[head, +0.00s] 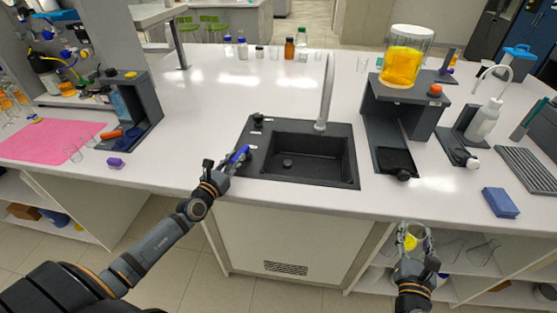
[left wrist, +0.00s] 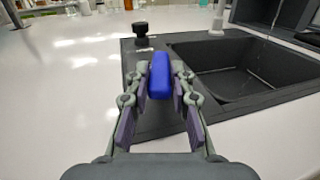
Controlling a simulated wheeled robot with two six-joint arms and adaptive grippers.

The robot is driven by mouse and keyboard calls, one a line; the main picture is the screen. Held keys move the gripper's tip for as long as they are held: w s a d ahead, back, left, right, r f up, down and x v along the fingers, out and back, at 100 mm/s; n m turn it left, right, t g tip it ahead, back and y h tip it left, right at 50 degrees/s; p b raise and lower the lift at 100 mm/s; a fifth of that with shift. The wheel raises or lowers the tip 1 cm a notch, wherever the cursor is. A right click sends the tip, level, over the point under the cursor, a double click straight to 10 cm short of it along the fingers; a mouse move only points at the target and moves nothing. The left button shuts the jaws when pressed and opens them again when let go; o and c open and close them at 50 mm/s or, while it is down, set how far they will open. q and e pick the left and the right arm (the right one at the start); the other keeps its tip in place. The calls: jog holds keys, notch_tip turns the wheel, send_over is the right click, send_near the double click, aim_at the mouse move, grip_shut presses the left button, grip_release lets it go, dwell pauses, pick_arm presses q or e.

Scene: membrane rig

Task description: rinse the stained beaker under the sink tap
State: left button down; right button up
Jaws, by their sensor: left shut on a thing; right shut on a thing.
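A clear beaker (head: 403,237) with a yellow stain is in my right gripper (head: 413,241), low in front of the counter. The gripper is shut on it. My left gripper (head: 232,158) is shut on a blue bar-shaped piece (head: 239,153) at the left edge of the black sink. The blue piece (left wrist: 160,76) stands between the fingers in the left wrist view. Whether it is fixed to the sink deck is hidden. The sink (head: 300,160) has an empty-looking basin. The grey tap (head: 326,92) rises behind it.
A black knob (head: 258,119) stands on the sink's back left corner. A dark stand (head: 378,125) with an orange-filled vessel (head: 402,68) is right of the sink. A blue sponge-like block (head: 500,202) lies at the right. Bottles stand along the back. The counter left of the sink is mostly clear.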

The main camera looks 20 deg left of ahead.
pick_arm(q)
jog(key=c, duration=1.4)
grip_release()
jog(key=shift+c, duration=0.2)
jog(key=shift+s, duration=0.1)
jog(key=s, duration=1)
jog(key=shift+a, duration=0.15)
jog(key=shift+s, duration=0.95)
